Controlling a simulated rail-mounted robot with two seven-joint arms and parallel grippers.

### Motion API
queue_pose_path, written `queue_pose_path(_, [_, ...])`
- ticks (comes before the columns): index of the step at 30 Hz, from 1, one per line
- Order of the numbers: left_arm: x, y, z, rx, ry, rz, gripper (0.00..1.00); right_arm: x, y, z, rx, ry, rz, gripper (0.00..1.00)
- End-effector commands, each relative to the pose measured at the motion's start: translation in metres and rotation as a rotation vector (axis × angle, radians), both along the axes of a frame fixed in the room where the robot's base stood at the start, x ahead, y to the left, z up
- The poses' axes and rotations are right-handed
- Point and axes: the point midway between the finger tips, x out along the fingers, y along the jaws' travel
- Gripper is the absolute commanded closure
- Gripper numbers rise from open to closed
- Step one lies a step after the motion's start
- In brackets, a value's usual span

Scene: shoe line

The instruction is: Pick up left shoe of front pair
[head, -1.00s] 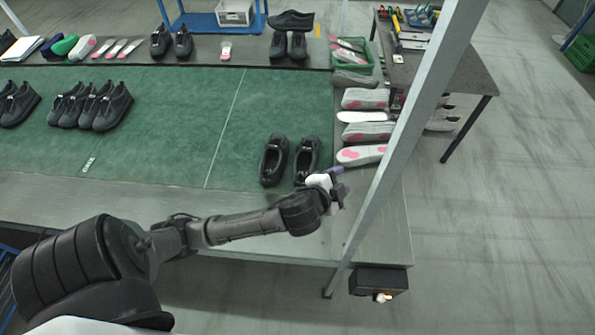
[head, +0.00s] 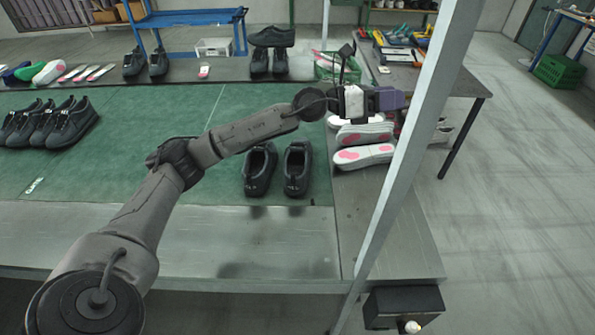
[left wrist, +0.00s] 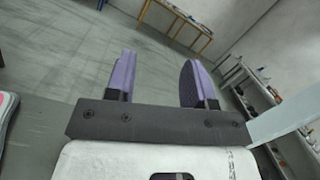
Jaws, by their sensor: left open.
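The front pair of black shoes stands on the green mat (head: 110,180) in the head view. Its left shoe (head: 259,172) and right shoe (head: 297,170) stand upright side by side with a small gap, their openings facing up. My left gripper (head: 396,99) is to the right of the pair and farther back, in the air above the insoles and pointing right. It is open and empty. In the left wrist view the two purple fingers (left wrist: 155,78) are wide apart with only floor between them. No shoe of the front pair shows there. My right gripper is not in view.
A slanted grey post (head: 405,160) stands close to my left gripper. Pink-and-white insoles (head: 364,155) lie stacked right of the pair. Other black shoes (head: 65,125) stand on the mat's left. The mat around the front pair is bare.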

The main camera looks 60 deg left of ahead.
Motion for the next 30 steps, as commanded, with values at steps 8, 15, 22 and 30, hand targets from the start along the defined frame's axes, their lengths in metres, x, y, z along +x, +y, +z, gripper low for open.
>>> queue_pose_path(8, [-0.019, 0.046, -0.125, 0.67, 0.429, -0.136, 0.51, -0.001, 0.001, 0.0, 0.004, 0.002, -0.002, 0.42])
queue_pose_path(15, [-0.069, 0.117, -0.189, 1.046, 0.839, -0.236, 0.51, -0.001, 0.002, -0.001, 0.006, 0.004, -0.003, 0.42])
queue_pose_path(22, [-0.108, 0.16, -0.205, 1.198, 1.106, -0.298, 0.51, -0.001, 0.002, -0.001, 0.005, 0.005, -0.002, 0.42])
queue_pose_path(30, [-0.122, 0.173, -0.233, 1.236, 1.202, -0.324, 0.51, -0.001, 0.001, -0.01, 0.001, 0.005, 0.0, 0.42])
